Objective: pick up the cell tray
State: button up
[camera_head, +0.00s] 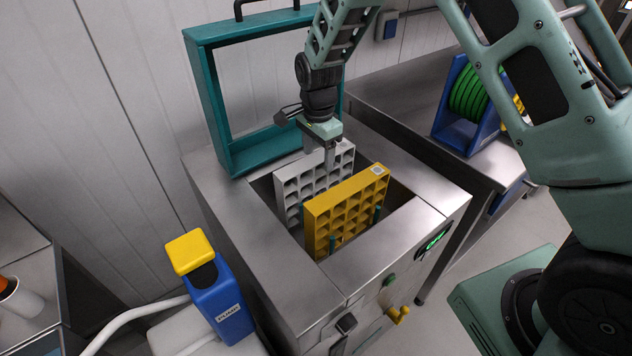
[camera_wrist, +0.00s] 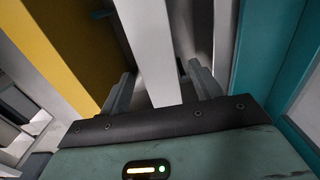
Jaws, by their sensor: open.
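A white cell tray (camera_head: 300,188) stands on edge in the open well of a steel cabinet. A yellow cell tray (camera_head: 345,208) stands on edge in front of it. My gripper (camera_head: 319,152) is at the top edge of the white tray, pointing down, with its jaws open. In the wrist view the white tray's top edge (camera_wrist: 150,45) runs between the two fingers (camera_wrist: 163,82), with visible gaps on both sides. The yellow tray (camera_wrist: 62,45) lies off to the left there. The trays' lower parts are hidden in the well.
The steel cabinet (camera_head: 262,270) has a flat rim around the well. A teal lid frame (camera_head: 212,110) stands open behind the trays and shows close at right in the wrist view (camera_wrist: 290,130). A blue bottle with a yellow cap (camera_head: 222,305) stands at front left. A green hose reel (camera_head: 468,95) sits at right.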

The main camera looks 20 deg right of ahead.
aim_at(316, 170)
jog(key=shift+s+a+f+p, duration=0.15)
jog(key=shift+f+p, duration=0.3)
jog(key=shift+f, duration=0.9)
jog(key=shift+w+a+f+p, duration=0.1)
jog(key=shift+f+p, duration=0.3)
jog(key=shift+f, duration=0.95)
jog(key=c, duration=1.2)
